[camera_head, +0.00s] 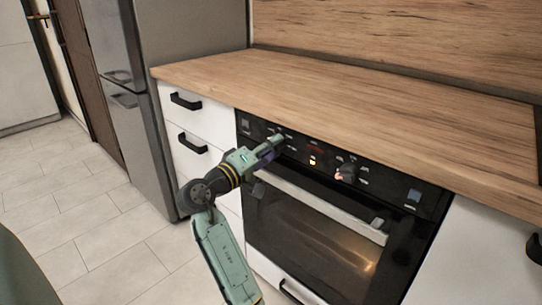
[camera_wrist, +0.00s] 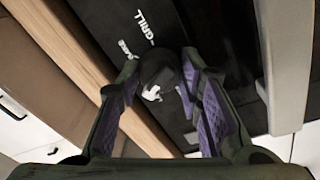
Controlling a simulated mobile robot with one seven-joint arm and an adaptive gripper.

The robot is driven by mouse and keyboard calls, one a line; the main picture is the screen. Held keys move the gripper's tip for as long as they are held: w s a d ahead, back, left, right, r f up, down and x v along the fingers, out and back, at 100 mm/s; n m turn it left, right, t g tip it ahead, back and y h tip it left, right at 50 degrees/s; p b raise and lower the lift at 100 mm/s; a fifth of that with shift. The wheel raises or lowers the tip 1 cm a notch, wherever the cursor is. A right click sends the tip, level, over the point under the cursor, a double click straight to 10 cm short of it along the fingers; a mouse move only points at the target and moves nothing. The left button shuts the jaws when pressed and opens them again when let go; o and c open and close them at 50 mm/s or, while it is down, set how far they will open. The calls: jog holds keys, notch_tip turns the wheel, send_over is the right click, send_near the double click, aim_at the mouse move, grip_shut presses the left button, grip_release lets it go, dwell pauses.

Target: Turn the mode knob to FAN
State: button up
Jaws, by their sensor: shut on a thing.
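The mode knob (camera_wrist: 160,70) is a dark round knob with a white mark, seen between my fingers in the wrist view. Near it a label reads GRILL, and a shorter label beside it is too blurred to read surely. No FAN label can be made out. My gripper (camera_head: 272,148) reaches the left part of the black oven panel in the head view, where its fingers mostly hide the knob. In the wrist view my gripper (camera_wrist: 160,80) has its purple-padded fingers on either side of the knob, shut on it.
The oven panel has a second knob (camera_head: 346,173) to the right and a small red display (camera_head: 315,150). The oven door handle (camera_head: 320,205) runs below the panel. The wooden worktop (camera_head: 350,110) overhangs above and is bare. White drawers (camera_head: 190,115) stand to the left.

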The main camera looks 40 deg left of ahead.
jog(key=m, duration=0.1)
jog(key=m+b, duration=0.2)
jog(key=shift+a+f+m, duration=0.1)
jog(key=shift+f+m, duration=0.15)
jog(key=shift+m, duration=0.05)
jog(key=shift+r+m+h+b, duration=0.1)
jog(key=shift+m+h+b, duration=0.2)
jog(key=shift+m+b, duration=0.75)
jog(key=shift+m, duration=0.25)
jog(key=o, duration=1.2)
jog(key=shift+c, duration=0.2)
jog(key=s+a, duration=0.1)
jog(key=s, duration=1.1)
jog(key=shift+f, duration=0.4)
